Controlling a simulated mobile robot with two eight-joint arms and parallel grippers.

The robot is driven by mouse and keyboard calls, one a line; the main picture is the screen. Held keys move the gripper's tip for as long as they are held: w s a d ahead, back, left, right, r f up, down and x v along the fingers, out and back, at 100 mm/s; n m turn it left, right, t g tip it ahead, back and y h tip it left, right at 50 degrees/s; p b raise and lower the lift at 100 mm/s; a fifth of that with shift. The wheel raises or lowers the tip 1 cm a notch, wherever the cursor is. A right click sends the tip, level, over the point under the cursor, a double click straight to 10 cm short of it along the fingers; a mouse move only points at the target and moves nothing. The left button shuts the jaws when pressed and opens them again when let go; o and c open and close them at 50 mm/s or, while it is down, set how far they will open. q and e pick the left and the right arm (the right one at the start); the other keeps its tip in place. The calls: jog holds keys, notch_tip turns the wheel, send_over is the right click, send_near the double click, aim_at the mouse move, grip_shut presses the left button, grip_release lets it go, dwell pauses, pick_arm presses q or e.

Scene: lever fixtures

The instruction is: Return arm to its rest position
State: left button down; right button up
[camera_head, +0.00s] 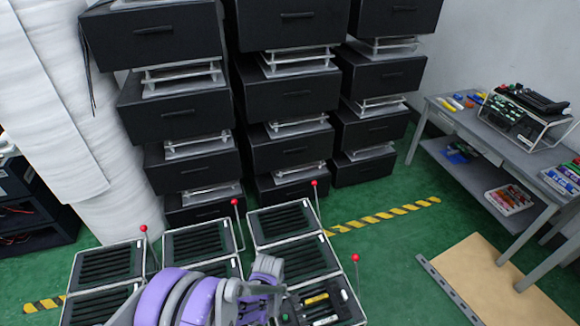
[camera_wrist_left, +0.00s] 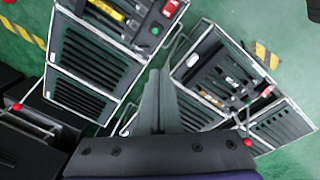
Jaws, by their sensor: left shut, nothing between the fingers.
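My left arm (camera_head: 185,297), purple and grey, reaches in low at the bottom centre of the head view, over the slotted black lever fixtures; its fingertips are hard to make out there. In the left wrist view my left gripper (camera_wrist_left: 159,80) is shut and empty, its fingers together between two rows of fixtures. Thin levers with red ball knobs stand at the fixtures: one at left (camera_head: 143,228), one in the middle (camera_head: 235,202), one at the back right (camera_head: 314,183) and one at the front right (camera_head: 355,257). My right gripper is in neither view.
Stacks of black drawers (camera_head: 290,97) stand behind the fixtures, with white rolls (camera_head: 60,110) at left. A grey workbench (camera_head: 480,135) is at right, with a tan board (camera_head: 500,285) on the floor before it. Green floor with yellow-black tape (camera_head: 385,215) is open between.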

pick_arm(q)
jog(key=s+a+r+m+t, duration=0.1)
jog(key=s+a+r+m, duration=0.25)
jog(key=r, duration=0.45)
jog(key=s+a+r+m, duration=0.2)
jog(key=a+r, duration=0.2)
jog(key=r, duration=0.4)
jog(key=s+a+r+m+t, duration=0.1)
jog(key=s+a+r+m, duration=0.25)
jog(key=s, duration=0.45)
jog(key=s+a+r+m+t, duration=0.1)
jog(key=s+a+r+m, duration=0.15)
jog(key=s+r, duration=0.35)
notch_tip(320, 180, up, 20)
jog(key=t+p, duration=0.1)
jog(key=p, duration=1.8)
jog(key=shift+w+d+f, duration=0.15)
jog(key=shift+w+d, duration=0.2)
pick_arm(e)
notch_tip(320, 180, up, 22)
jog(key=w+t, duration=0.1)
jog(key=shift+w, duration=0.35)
pick_arm(q)
jog(key=shift+s, duration=0.1)
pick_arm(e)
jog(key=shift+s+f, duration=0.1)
